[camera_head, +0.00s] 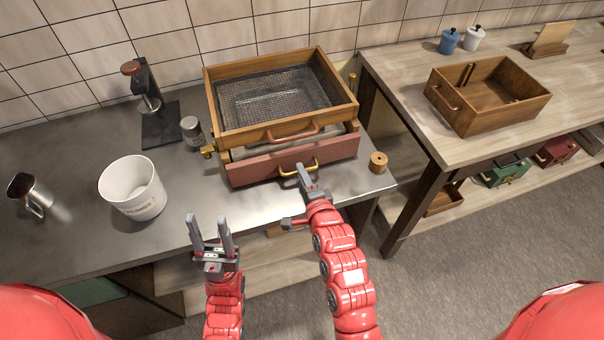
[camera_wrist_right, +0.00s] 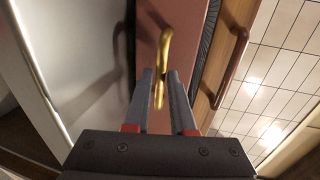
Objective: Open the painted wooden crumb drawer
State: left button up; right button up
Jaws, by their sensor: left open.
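The painted crumb drawer (camera_head: 250,172) has a dull red front and a curved brass handle (camera_head: 299,170). It sits low in the wooden sieve unit on the metal counter. A narrow grey strip shows above its front; I cannot tell whether that is a gap. My right gripper (camera_head: 304,180) is at the handle. In the right wrist view its fingers (camera_wrist_right: 163,88) lie on both sides of the brass handle (camera_wrist_right: 166,42), against the red front (camera_wrist_right: 147,40); whether they grip it is unclear. My left gripper (camera_head: 212,234) is open and empty in front of the counter, left of the drawer.
The mesh-bottomed wooden tray (camera_head: 333,124) with a copper handle sits above the drawer. A white bucket (camera_head: 133,188), metal jug (camera_head: 33,194), shaker (camera_head: 192,132) and tamper stand (camera_head: 158,125) stand left. A wooden spool (camera_head: 378,162) stands right. A bench (camera_head: 400,66) holds a wooden box (camera_head: 485,118).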

grip_shut()
dwell(1.1)
